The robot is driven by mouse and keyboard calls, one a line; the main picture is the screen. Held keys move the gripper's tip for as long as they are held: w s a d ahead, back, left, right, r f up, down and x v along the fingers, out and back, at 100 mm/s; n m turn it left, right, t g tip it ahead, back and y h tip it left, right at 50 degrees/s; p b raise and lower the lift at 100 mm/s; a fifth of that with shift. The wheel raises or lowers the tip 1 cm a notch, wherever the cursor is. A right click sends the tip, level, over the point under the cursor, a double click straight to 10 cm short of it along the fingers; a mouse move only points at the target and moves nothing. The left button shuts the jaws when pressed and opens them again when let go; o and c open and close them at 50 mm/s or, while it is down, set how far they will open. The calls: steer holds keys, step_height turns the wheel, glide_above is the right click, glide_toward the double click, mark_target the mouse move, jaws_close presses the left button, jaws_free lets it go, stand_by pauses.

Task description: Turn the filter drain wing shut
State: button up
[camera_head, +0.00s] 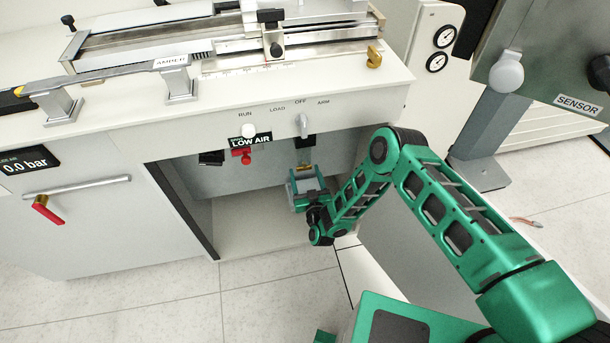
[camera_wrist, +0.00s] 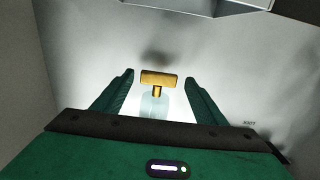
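The filter drain wing (camera_wrist: 158,79) is a small brass T-shaped handle. In the wrist view its bar lies level across the picture, with a pale translucent body (camera_wrist: 154,104) just below it. My gripper (camera_wrist: 159,84) is open, with one green finger on each side of the wing and a visible gap on both sides. In the head view my gripper (camera_head: 306,185) is inside the open bay under the bench. A bit of brass (camera_head: 304,166) shows just above it; the rest of the wing is hidden there.
The bay has a side wall (camera_head: 183,208) at left and a bare floor (camera_head: 255,225). Above it are a red knob (camera_head: 242,155), a LOW AIR label (camera_head: 251,142) and a grey selector knob (camera_head: 303,124). A red-handled valve (camera_head: 47,209) is at far left.

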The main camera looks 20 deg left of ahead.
steer(key=v, duration=1)
steer(key=shift+s+d, duration=0.25)
steer(key=shift+s, duration=0.05)
steer(key=shift+f, duration=0.1)
